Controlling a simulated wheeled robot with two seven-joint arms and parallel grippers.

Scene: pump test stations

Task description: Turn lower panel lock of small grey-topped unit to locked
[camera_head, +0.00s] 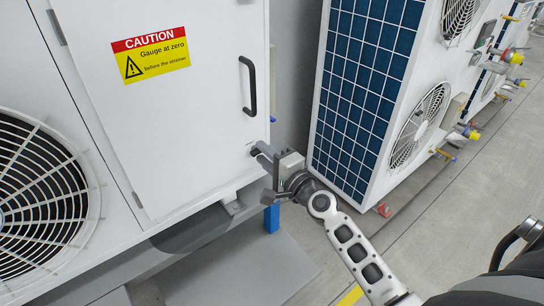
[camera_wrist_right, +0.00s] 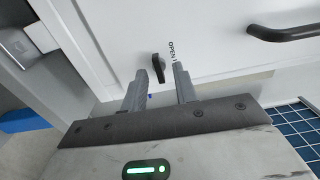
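The white cabinet panel (camera_head: 195,125) of the near unit fills the left of the head view; its top is out of frame. Its lower lock is a small dark turn knob (camera_wrist_right: 158,67) in the right wrist view, standing roughly upright in the picture. The printed word OPEN (camera_wrist_right: 173,52) is just right of it. My right gripper (camera_wrist_right: 161,72) is open, its two grey fingers apart and pointing at the panel, with the knob between their tips in the picture. I cannot tell if a finger touches it. In the head view my right gripper (camera_head: 262,156) is at the panel's lower right corner. My left gripper is not in view.
A dark bar handle (camera_head: 249,86) sticks out above the lock. A caution sign (camera_head: 150,53) is on the panel. A fan grille (camera_head: 40,195) is at left. Another unit with a blue finned side (camera_head: 362,85) stands to the right. Floor (camera_head: 455,210) is open at lower right.

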